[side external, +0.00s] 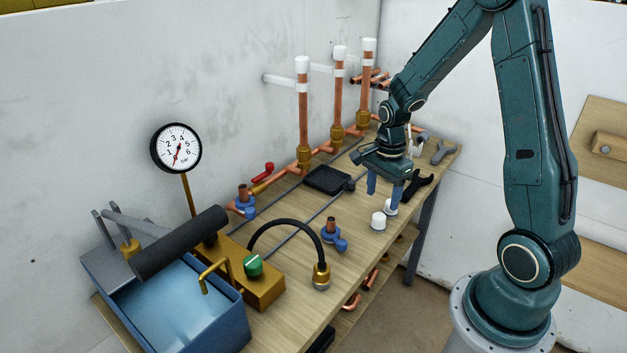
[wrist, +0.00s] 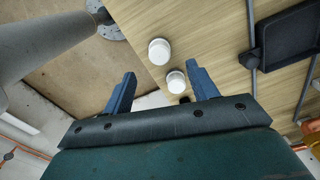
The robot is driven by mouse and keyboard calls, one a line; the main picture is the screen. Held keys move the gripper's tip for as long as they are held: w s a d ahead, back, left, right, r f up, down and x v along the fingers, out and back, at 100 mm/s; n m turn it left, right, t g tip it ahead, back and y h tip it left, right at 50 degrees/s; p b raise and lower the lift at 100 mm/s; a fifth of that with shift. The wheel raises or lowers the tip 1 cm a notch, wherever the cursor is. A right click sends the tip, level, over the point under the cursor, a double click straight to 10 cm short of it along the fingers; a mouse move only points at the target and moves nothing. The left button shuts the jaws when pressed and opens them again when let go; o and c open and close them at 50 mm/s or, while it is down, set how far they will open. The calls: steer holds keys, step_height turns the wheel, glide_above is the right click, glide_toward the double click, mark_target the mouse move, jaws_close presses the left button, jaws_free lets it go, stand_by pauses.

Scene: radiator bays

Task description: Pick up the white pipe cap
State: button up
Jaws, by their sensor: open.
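Two white pipe caps stand loose on the wooden bench near its front edge. In the side view, one cap (side external: 378,221) is nearer the camera, and the other cap (side external: 391,207) is just behind it, partly covered by a finger. My gripper (side external: 383,201) points down above them with its blue fingers apart and nothing held. In the wrist view, my gripper (wrist: 160,70) also shows open. One cap (wrist: 159,51) lies ahead of the fingertips, and the other cap (wrist: 176,82) appears between the fingers, nearer the right one. How far the fingertips are above the bench I cannot tell.
Copper pipes (side external: 304,115) with white tops stand along the wall. A blue tank (side external: 172,300) is front left. Bench is clear just left of the caps.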

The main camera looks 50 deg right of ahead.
mark_target(380, 215)
steer(key=shift+f, duration=1.2)
steer(key=shift+f, duration=0.1)
steer(key=shift+f, duration=2.5)
steer(key=c, duration=0.9)
